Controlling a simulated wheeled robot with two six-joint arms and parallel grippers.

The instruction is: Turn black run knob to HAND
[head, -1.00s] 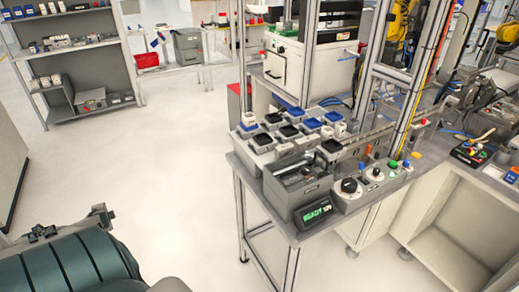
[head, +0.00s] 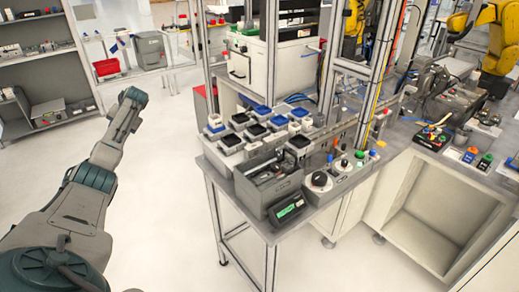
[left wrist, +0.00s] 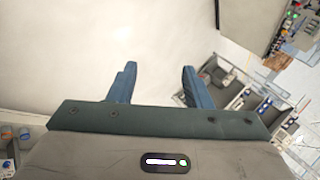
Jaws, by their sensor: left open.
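The black knob (head: 319,179) sits on a white round dial on a grey control box at the front right of the workbench. The lettering around it is too small to read, so its setting cannot be told. A smaller knob (head: 344,164) on a white dial is behind it to the right. My left arm reaches up from the lower left in the head view, well left of the bench and apart from the knob. In the left wrist view my left gripper (left wrist: 157,84) has its two blue fingers wide apart with nothing between them. My right gripper is not in view.
A grey device with a green display (head: 290,209) stands left of the knob box, beside a grey open tray (head: 268,178). Several blue and black containers fill the bench behind. Metal frame posts (head: 328,70) rise nearby. The floor (head: 165,200) between my arm and the bench is clear.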

